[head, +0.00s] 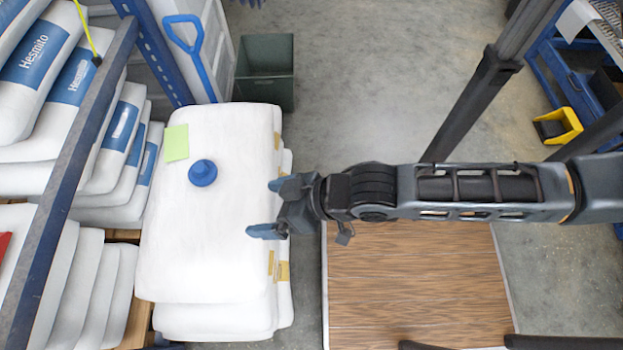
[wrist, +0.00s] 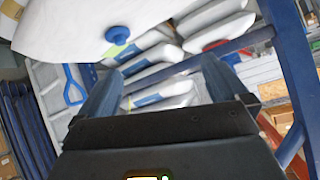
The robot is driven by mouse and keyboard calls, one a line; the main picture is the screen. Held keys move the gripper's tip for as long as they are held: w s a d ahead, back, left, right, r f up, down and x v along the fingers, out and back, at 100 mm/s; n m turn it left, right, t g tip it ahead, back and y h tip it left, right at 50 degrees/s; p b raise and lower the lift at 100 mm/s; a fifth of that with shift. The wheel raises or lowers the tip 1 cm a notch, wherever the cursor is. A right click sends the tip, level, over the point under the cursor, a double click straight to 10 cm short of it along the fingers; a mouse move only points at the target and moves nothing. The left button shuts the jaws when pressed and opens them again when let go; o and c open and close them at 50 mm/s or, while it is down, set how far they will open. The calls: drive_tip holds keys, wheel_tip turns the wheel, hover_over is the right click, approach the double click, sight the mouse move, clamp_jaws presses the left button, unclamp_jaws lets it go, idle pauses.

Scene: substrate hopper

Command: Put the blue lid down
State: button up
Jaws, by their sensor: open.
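The blue lid (head: 203,173) rests on top of a white sack (head: 205,240) in the head view, close to a pale green note (head: 177,143). It has a small round knob on a wider blue disc. It also shows in the wrist view (wrist: 118,35), high in the picture and beyond the fingers. My gripper (head: 262,208) is open and empty at the right edge of the sack stack. It is apart from the lid, to its right in the head view. In the wrist view my two blue fingers (wrist: 160,92) are spread with nothing between them.
A blue rack upright and beam (head: 62,195) with stacked sacks stands at the left. A blue-handled shovel (head: 195,55) and a grey-green bin (head: 266,72) are behind the stack. A wood-grain surface (head: 415,285) lies below my arm. Grey floor is clear at the back.

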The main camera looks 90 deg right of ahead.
drive_tip(key=s+a+r+n+t, duration=0.2)
drive_tip(key=s+r, duration=0.1)
drive_tip(key=r, duration=0.5)
drive_tip(key=s+a+r+n+t+y, duration=0.1)
drive_tip(key=s+r, duration=0.3)
drive_tip(key=r, duration=0.4)
drive_tip(key=shift+s+a+r+n+t+y, duration=0.3)
drive_tip(key=shift+a+r+n+t, duration=0.1)
drive_tip(key=shift+n+t, duration=0.3)
